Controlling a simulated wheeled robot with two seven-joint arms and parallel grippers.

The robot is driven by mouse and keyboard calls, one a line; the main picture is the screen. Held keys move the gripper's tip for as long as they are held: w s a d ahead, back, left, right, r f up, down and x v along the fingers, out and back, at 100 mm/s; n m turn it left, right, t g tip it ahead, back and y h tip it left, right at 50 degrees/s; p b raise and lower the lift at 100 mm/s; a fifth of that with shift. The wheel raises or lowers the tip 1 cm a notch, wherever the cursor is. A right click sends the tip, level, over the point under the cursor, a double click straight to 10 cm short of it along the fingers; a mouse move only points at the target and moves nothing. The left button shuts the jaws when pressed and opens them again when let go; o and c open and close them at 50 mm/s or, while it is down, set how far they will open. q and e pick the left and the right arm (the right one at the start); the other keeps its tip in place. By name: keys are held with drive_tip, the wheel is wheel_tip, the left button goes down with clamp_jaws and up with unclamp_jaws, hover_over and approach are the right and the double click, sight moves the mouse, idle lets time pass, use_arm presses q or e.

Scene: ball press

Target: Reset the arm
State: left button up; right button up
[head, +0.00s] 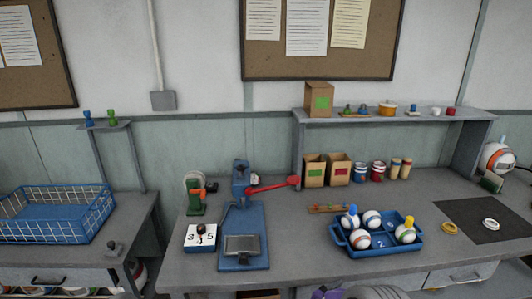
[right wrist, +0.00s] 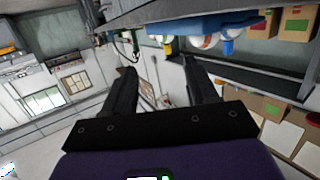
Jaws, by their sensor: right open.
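My right gripper (right wrist: 162,72) shows in the right wrist view with its two black fingers apart and nothing between them. In the head view, only a purple and dark part of my own body shows at the bottom edge. My left gripper is in neither view. The blue press (head: 242,235) stands on the bench with its red lever (head: 272,187) pointing right. The lever ends in a red knob. No gripper touches the press in the head view.
A blue tray (head: 342,243) with several striped balls stands right of the press. A number box (head: 200,238) is at its left. A blue wire basket (head: 52,228) sits on the left table. A shelf (head: 468,116) spans the back right. The bench between press and tray is clear.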

drive_tip(key=s+a+f+n+g+y+p, duration=0.1)
drive_tip(key=s+a+f+n+y, duration=0.3)
drive_tip(key=f, duration=0.4)
drive_tip(key=s+a+f+n+g+y, duration=0.15)
drive_tip(key=s+f+y, duration=0.25)
drive_tip(key=f+y, duration=0.4)
drive_tip(key=s+a+f+n+g+y, duration=0.1)
drive_tip(key=s+a+f+g+y, duration=0.1)
drive_tip(key=s, duration=0.8)
drive_tip(key=s+a+f+n+g+y, duration=0.1)
drive_tip(key=s+a+f+g+y, duration=0.2)
drive_tip(key=s+a, duration=0.3)
drive_tip(key=s+g, duration=0.1)
drive_tip(key=s, duration=0.3)
drive_tip(key=shift+a+g+p, duration=0.35)
drive_tip(key=shift+p, duration=0.05)
drive_tip(key=shift+f+n, duration=0.1)
drive_tip(key=shift+n, duration=0.15)
